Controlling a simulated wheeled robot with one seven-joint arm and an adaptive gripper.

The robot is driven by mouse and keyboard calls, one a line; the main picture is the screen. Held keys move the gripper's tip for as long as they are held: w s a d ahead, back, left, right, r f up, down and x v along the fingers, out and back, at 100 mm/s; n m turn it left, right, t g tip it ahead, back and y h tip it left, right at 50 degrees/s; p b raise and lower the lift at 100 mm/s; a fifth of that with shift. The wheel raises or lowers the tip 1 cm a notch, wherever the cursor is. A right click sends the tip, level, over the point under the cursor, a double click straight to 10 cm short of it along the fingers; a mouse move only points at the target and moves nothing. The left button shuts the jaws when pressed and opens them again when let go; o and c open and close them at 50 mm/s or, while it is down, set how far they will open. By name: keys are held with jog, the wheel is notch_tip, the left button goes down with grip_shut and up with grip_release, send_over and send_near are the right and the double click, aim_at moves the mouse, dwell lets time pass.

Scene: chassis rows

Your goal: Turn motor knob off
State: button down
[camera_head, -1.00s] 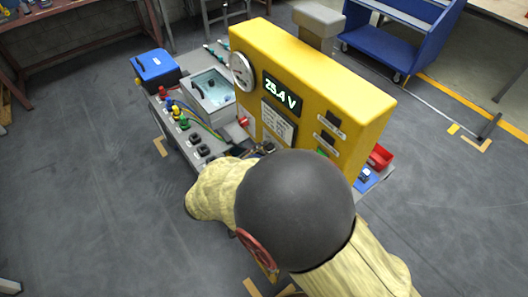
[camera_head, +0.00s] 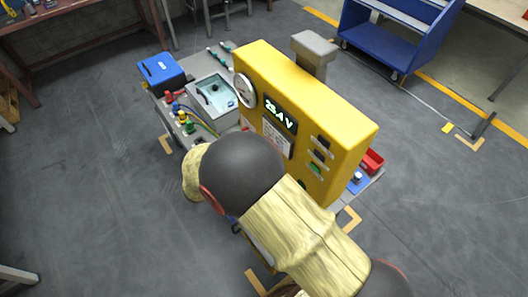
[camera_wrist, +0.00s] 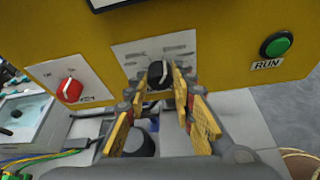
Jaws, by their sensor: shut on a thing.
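The yellow panel (camera_head: 335,120) of the console fills the upper part of the wrist view (camera_wrist: 225,45). A black knob (camera_wrist: 156,70) with a pale pointer line sits on a grey label plate there; its small lettering is unreadable. My gripper (camera_wrist: 160,84) is shut on this knob, with its yellow-padded fingers on either side. A red knob (camera_wrist: 70,90) with a white pointer sits on another plate to the left. In the head view my arm hides the gripper and the black knob.
A green RUN button (camera_wrist: 276,45) is right of the gripper. The head view shows a display (camera_head: 280,115) reading about 25.4 V, a round gauge (camera_head: 245,90), a basin (camera_head: 212,92) and a blue box (camera_head: 161,72). Floor left of the console is clear.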

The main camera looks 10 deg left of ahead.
jog(key=shift+w+a+f+n+g+h+p, duration=0.2)
jog(key=shift+n+g+h+p, duration=0.25)
jog(key=shift+n+h+p, duration=1.35)
jog(key=shift+w+a+f+n+g+h, duration=0.15)
jog(key=shift+n+g+h, duration=0.5)
jog(key=shift+n, duration=2.4)
jog(key=shift+w+a+f+n+g+h+p, duration=0.1)
jog(key=shift+a+f+n+g+h+p, duration=0.15)
jog(key=shift+n+h+p, duration=1.55)
jog(key=shift+d+r+n+y+b, duration=0.1)
jog(key=shift+n+y+b, duration=0.25)
jog(key=shift+n+b, duration=0.55)
jog(key=c, duration=1.6)
grip_release()
jog(key=shift+o, duration=0.5)
jog(key=v, duration=1.2)
